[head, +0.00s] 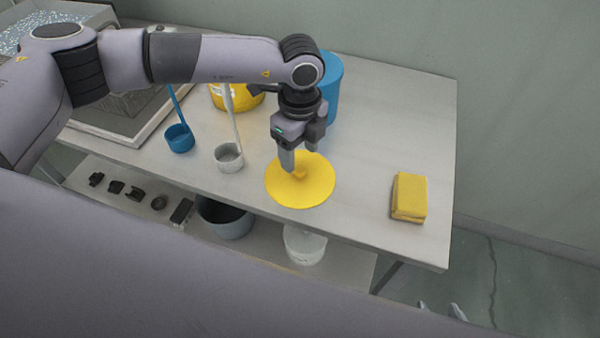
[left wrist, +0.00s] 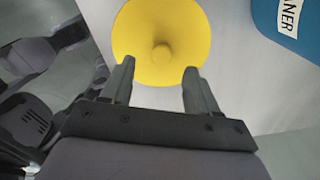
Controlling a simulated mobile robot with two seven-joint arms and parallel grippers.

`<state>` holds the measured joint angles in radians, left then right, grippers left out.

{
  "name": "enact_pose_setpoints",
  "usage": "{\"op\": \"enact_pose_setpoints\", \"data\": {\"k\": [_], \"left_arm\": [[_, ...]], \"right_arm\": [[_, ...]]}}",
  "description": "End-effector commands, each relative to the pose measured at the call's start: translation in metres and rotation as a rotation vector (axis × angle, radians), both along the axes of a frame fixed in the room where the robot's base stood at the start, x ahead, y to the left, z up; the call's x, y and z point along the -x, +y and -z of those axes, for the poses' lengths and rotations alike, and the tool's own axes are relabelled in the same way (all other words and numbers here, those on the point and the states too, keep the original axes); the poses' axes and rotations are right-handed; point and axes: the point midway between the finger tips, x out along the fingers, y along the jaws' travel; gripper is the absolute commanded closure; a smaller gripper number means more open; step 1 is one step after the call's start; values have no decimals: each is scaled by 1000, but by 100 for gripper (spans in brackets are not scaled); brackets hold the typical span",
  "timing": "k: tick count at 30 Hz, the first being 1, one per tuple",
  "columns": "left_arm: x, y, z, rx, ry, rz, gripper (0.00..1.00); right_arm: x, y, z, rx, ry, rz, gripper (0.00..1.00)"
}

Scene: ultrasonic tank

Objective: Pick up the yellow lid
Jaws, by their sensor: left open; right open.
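The yellow lid (head: 318,190) is a round disc with a small knob (head: 300,174) at its centre, lying flat near the table's front edge. My left gripper (head: 300,160) points down over the lid, its jaws open and empty. In the left wrist view, the lid (left wrist: 140,30) lies ahead of the open fingers (left wrist: 159,66), with its knob (left wrist: 162,53) between their lines. I cannot tell whether the fingers touch it. What seem to be the tips of my right gripper (head: 440,309) show at the bottom right, apart and empty.
A yellow sponge (head: 409,197) lies to the right. A blue container (head: 332,85) and a yellow container (head: 238,97) stand behind my arm. Blue (head: 179,138) and white (head: 229,157) ladles are to the left. The table's right part (head: 400,125) has free room.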

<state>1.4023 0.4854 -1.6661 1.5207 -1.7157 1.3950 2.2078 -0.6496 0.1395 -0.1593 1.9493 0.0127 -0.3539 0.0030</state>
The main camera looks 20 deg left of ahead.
Motion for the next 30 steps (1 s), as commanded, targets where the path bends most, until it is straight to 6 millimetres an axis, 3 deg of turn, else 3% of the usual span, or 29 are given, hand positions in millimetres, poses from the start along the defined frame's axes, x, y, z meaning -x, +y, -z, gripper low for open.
{"op": "enact_pose_setpoints", "data": {"k": [9, 17, 19, 23, 30], "left_arm": [[-2, 0, 43, 3, 1, 2, 40], [-2, 0, 47, 4, -1, 3, 40], [-2, 0, 47, 4, -1, 3, 56], [-2, 0, 47, 4, 0, 3, 99], [-2, 0, 47, 4, 0, 3, 100]], "right_arm": [[0, 0, -11, 0, 0, 0, 44], [0, 0, -10, 0, 0, 0, 44], [0, 0, -10, 0, 0, 0, 44], [0, 0, -10, 0, 0, 0, 44], [0, 0, -10, 0, 0, 0, 44]]}}
